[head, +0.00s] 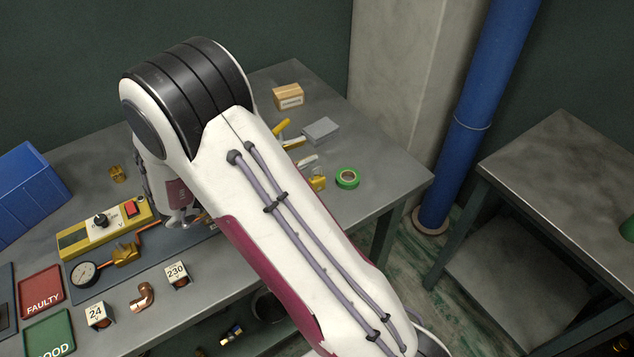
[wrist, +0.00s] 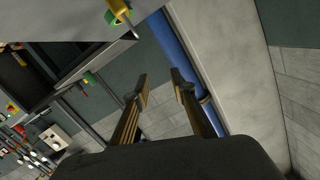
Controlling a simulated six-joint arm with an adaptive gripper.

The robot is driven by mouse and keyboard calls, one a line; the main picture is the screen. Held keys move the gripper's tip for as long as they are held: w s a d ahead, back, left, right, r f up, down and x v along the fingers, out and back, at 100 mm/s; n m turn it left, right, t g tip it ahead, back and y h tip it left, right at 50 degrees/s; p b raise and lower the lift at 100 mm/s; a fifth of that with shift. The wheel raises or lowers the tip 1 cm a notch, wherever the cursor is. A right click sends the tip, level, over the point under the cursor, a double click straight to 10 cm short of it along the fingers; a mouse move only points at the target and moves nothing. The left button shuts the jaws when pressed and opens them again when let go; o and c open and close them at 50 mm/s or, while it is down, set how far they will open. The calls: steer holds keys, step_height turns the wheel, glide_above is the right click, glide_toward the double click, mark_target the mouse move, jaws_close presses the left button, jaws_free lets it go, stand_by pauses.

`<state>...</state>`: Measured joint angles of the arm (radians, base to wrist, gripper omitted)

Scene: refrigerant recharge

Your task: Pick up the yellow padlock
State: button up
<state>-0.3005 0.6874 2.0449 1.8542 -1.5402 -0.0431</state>
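The yellow padlock (head: 318,184) lies on the workbench, just left of a green tape roll (head: 347,178). My arm partly covers it in the head view, and its pale shackle shows above the body. In the wrist view a yellow body with a grey bar, which looks like the padlock (wrist: 120,8), is at the top edge by the green roll. My gripper (wrist: 160,80) is open and empty, its two fingers apart and clear of the padlock. In the head view the gripper is mostly hidden behind my arm.
A cardboard box (head: 288,96) and a grey block (head: 320,130) stand behind the padlock. A yellow control box (head: 75,243), a gauge (head: 84,273) and red (head: 40,285) and green trays (head: 35,335) are at left. The blue pipe (head: 480,110) stands beyond the bench's right edge.

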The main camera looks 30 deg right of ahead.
mark_target(315, 169)
steer(key=shift+f, duration=0.1)
stand_by(0.3)
steer(key=shift+f, duration=3.4)
steer(key=shift+d, duration=0.15)
steer(key=shift+w+d+f, duration=0.1)
steer(key=shift+d+f, duration=0.05)
steer(key=shift+d, duration=1.05)
steer(key=shift+d+f, duration=0.15)
steer(key=shift+d, duration=1)
jaws_close()
